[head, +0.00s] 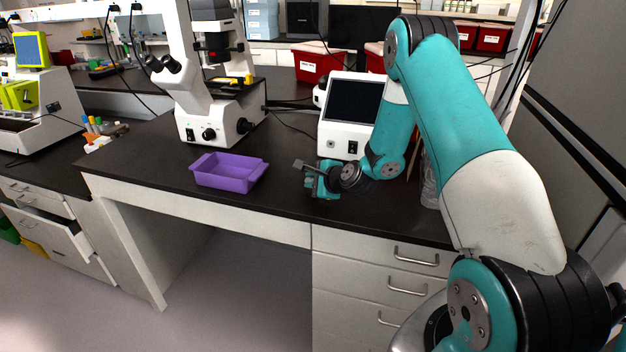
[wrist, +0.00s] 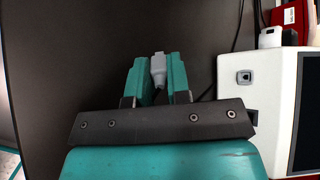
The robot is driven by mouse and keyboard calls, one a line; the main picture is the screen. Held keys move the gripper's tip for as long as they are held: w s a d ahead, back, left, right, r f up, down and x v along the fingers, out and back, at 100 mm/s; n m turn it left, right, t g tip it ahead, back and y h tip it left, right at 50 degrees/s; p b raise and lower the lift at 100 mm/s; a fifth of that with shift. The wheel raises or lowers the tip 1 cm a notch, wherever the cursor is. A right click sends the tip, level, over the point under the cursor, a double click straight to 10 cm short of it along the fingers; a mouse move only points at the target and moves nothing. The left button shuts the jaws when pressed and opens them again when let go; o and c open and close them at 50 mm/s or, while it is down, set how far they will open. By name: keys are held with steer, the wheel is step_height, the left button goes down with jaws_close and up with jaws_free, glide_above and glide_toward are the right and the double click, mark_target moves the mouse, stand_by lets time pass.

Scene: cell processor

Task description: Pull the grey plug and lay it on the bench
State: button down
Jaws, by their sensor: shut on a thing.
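My gripper (wrist: 157,72) is shut on the grey plug (wrist: 158,64), which shows between the teal fingers in the wrist view. In the head view my gripper (head: 313,180) is low over the dark bench (head: 283,208), left of the white cell processor (head: 338,127). The plug's grey end (head: 299,164) pokes out to the left there. The processor's small grey socket (wrist: 245,77) faces me in the wrist view, with the plug apart from it. I cannot tell whether the plug touches the bench.
A purple tray (head: 228,172) sits on the bench left of my gripper. A white microscope (head: 210,112) stands behind it. Red bins (head: 312,64) are at the back. A clear bottle (head: 430,185) stands right of my gripper. Bare bench lies between tray and gripper.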

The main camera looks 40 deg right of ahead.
steer(key=c, duration=1)
jaws_free()
steer(key=shift+s, duration=0.1)
steer(key=shift+f, duration=0.15)
steer(key=shift+s, duration=0.15)
steer(key=shift+s, duration=0.3)
steer(key=b+v, duration=0.5)
steer(key=v, duration=1.1)
steer(key=shift+d+r+b, duration=0.2)
steer(key=shift+r+b, duration=0.1)
steer(key=shift+r, duration=0.25)
